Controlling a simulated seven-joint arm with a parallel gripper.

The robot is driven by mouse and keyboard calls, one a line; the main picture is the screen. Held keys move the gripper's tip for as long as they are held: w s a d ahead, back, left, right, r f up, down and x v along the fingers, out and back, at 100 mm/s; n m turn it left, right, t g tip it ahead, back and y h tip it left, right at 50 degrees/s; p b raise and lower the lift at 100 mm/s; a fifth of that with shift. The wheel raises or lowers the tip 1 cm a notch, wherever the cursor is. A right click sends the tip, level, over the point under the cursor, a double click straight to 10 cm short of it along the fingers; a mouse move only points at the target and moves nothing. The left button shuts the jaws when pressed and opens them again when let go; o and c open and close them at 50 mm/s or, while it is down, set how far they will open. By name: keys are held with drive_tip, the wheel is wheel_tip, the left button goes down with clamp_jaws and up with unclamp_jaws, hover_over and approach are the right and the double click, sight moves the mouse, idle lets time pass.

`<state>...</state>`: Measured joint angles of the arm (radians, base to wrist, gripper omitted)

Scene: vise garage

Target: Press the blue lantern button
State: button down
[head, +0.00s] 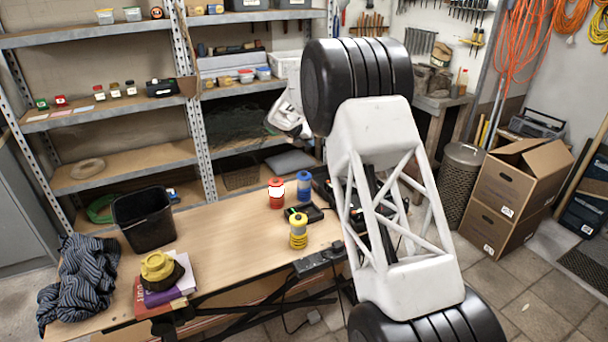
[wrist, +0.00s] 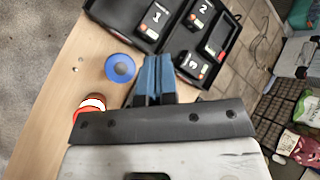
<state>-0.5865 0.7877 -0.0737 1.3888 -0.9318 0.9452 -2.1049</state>
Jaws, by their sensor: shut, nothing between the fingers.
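The blue lantern (head: 304,187) stands upright on the wooden workbench, next to the red lantern (head: 276,192) and behind the yellow lantern (head: 298,231). My gripper (wrist: 157,62) shows as two blue fingers shut together and empty, just right of the blue lantern in that picture. I see a gap between them there, but cannot tell the height difference. The red lantern (wrist: 92,103) is partly hidden at lower left. In the head view my arm hides the fingers.
A black tray (wrist: 118,16) with items numbered 1, 2 and 3 lies close to my fingers. A black bin (head: 143,218), a yellow object on books (head: 157,267) and a striped cloth (head: 78,280) are on the bench's left. The bench's middle is clear.

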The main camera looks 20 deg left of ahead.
sight(303, 173)
drive_tip(key=shift+w+a+f+n+t, duration=0.2)
drive_tip(key=shift+a+f+n, duration=0.15)
drive_tip(key=shift+a+f, duration=0.35)
drive_tip(key=shift+w+a+f+n+t, duration=0.15)
drive_tip(key=shift+a+f+n, duration=0.25)
drive_tip(key=shift+a, duration=0.4)
drive_tip(key=shift+f, duration=0.2)
drive_tip(key=shift+f, duration=4.25)
drive_tip(key=shift+f, duration=0.9)
drive_tip(key=shift+r, duration=0.85)
drive_tip(key=shift+r, duration=0.15)
drive_tip(key=shift+r, duration=2.4)
